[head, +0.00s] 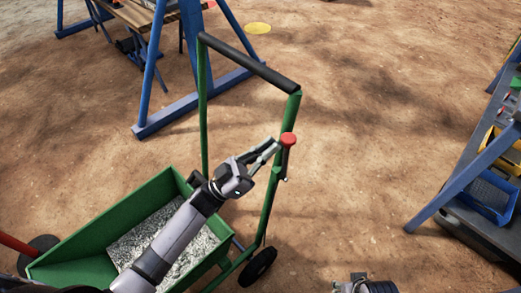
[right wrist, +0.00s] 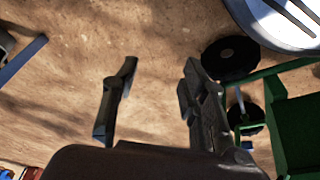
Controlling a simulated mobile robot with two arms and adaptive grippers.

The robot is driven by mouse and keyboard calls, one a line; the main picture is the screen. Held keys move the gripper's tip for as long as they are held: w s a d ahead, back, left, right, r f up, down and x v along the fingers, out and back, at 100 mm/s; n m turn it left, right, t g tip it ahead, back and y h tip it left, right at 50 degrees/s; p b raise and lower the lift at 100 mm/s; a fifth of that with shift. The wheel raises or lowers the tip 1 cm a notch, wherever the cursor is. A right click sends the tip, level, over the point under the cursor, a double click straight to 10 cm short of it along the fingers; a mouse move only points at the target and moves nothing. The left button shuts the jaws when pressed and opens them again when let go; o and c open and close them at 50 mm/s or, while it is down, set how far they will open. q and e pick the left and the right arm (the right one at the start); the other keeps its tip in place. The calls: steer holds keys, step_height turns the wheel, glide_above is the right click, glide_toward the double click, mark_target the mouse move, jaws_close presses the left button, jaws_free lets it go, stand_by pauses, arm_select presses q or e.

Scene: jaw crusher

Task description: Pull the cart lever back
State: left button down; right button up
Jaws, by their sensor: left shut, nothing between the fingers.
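The green cart (head: 120,218) has an upright frame with a black push bar (head: 248,63). The cart lever (head: 288,140) has a red knob and sits on the right post of that frame. My left gripper (head: 275,147) is shut and empty, with its fingertips just left of the red knob; I cannot tell whether they touch it. My right gripper (right wrist: 158,78) is open and empty over bare ground in the right wrist view. Part of the cart (right wrist: 300,130) shows to its right there.
Grey gravel (head: 195,245) lies in the cart's tray. A blue-legged frame (head: 155,75) stands behind the cart. A table with blue legs (head: 455,185) and a blue crate (head: 487,197) are at the right. The dirt ground between cart and table is clear.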

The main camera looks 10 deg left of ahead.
arm_select(q)
steer(key=shift+r, duration=0.1)
steer(key=w+d+y+p, duration=0.1)
steer(key=w+d+n+p, duration=0.1)
steer(key=p, duration=0.1)
steer(key=shift+w+r+y, duration=0.2)
steer(key=shift+w+y, duration=0.15)
steer(key=shift+y, duration=0.05)
arm_select(e)
steer(key=s+f, duration=0.3)
steer(key=f, duration=0.7)
steer(key=shift+s+d+f+g, duration=0.2)
steer(key=shift+s+d+g, duration=0.05)
steer(key=shift+s+g, duration=0.15)
arm_select(q)
steer(key=shift+a, duration=0.1)
